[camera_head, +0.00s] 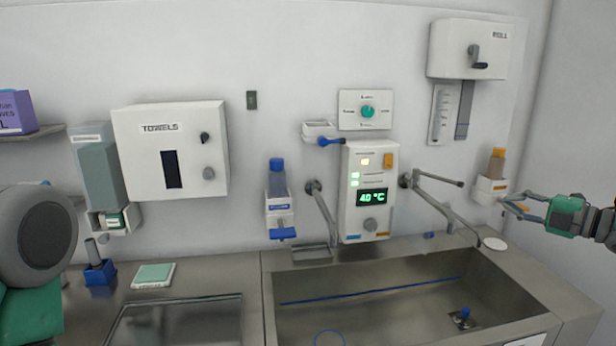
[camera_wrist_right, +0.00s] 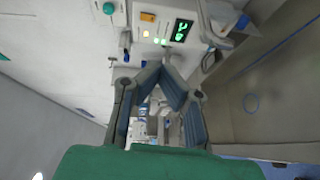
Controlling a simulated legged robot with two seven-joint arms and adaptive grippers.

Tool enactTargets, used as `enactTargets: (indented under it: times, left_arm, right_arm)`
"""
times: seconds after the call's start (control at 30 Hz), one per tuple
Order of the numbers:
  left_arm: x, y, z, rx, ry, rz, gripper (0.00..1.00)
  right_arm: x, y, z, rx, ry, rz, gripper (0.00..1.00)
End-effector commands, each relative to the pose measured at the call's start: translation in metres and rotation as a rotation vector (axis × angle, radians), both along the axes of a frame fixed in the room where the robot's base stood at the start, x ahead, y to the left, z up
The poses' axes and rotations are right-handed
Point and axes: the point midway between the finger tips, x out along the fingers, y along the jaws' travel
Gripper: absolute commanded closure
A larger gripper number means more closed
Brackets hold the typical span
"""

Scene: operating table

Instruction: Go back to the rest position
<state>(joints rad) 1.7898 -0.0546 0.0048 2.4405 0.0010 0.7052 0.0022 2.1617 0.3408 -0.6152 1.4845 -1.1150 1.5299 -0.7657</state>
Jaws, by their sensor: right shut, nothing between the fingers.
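My right gripper (camera_head: 512,207) is at the right edge of the head view, its arm coming in from the right. It is raised above the right end of the sink, close in the picture to the orange-capped dispenser (camera_head: 494,177); whether they touch is unclear. In the right wrist view my right gripper (camera_wrist_right: 166,68) has its fingertips together with nothing held. The control panel with a lit display (camera_wrist_right: 178,31) shows past the fingertips there. My left gripper is not in view.
A steel sink (camera_head: 400,310) fills the lower right. A towel box (camera_head: 170,150) and a roll dispenser (camera_head: 467,48) hang on the wall. The left counter has a green-topped pad (camera_head: 153,275).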

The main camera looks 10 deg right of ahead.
Motion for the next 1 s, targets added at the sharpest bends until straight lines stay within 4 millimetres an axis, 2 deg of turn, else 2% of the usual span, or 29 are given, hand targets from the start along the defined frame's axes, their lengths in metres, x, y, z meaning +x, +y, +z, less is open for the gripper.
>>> enactTargets:
  times: [0.27, 0.37, 0.47, 0.5, 0.57, 0.6, 0.67, 0.7, 0.83, 1.0]
  left_arm:
    - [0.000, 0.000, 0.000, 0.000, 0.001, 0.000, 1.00]
    - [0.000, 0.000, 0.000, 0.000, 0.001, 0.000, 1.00]
    - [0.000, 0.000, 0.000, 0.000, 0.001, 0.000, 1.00]
    - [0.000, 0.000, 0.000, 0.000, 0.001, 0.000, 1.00]
    - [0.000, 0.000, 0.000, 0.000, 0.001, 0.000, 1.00]
    - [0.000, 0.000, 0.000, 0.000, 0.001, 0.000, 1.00]
    - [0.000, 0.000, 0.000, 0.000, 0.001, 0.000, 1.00]
    - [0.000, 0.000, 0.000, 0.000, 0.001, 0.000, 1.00]
    - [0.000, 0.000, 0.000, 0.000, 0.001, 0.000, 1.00]
    - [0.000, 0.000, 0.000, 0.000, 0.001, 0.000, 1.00]
  right_arm:
    - [-0.007, 0.033, -0.087, 0.259, 0.242, -0.210, 1.00]
    - [-0.018, 0.049, -0.132, 0.373, 0.369, -0.315, 1.00]
    - [-0.044, 0.072, -0.190, 0.504, 0.540, -0.456, 1.00]
    - [-0.060, 0.082, -0.214, 0.557, 0.616, -0.520, 1.00]
    - [-0.087, 0.098, -0.248, 0.628, 0.732, -0.622, 1.00]
    - [-0.107, 0.108, -0.269, 0.672, 0.806, -0.688, 1.00]
    - [-0.141, 0.124, -0.297, 0.727, 0.915, -0.791, 1.00]
    - [-0.165, 0.135, -0.313, 0.758, 0.986, -0.861, 1.00]
    - [-0.247, 0.167, -0.353, 0.828, 1.197, -1.087, 1.00]
    - [-0.342, 0.197, -0.375, 0.853, 1.397, -1.344, 1.00]
